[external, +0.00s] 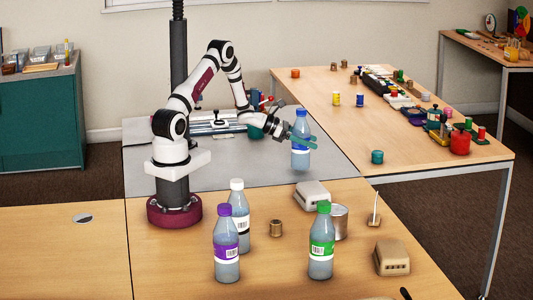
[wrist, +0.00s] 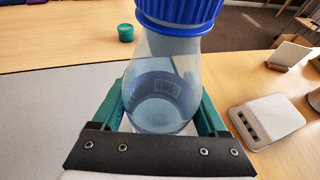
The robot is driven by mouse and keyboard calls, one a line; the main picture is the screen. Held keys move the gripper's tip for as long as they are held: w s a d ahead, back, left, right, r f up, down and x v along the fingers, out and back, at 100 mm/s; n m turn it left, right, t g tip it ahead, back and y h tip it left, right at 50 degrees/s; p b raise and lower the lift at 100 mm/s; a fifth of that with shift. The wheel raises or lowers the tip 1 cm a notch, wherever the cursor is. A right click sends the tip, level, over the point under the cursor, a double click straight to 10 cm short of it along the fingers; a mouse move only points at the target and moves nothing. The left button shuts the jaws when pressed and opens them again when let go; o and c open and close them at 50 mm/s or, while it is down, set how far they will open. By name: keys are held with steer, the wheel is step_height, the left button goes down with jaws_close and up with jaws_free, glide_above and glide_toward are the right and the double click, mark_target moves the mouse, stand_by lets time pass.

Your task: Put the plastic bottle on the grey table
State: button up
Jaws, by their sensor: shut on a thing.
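My gripper (external: 303,142) is shut on a clear plastic bottle (external: 300,157) with a blue cap and blue label. The bottle is about upright over the right part of the grey table (external: 235,172); whether its base touches the surface I cannot tell. In the wrist view the bottle (wrist: 160,95) sits between the green fingers of my gripper (wrist: 163,110), its blue cap nearest the camera. The grey table (wrist: 50,100) shows at the left there. Three other bottles, purple-capped (external: 227,262), white-capped (external: 243,225) and green-capped (external: 321,258), stand on the wooden table in front.
A metal can (external: 341,222), a small brown cylinder (external: 276,228) and two pale box-like items (external: 312,195) (external: 391,259) are on the front wooden table. A teal cylinder (external: 377,157) stands on the right table.

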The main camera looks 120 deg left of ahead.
steer(key=shift+f, duration=0.75)
steer(key=shift+f, duration=0.1)
steer(key=o, duration=1.4)
steer(key=shift+c, duration=0.2)
steer(key=v, duration=1.2)
steer(key=shift+d, duration=0.1)
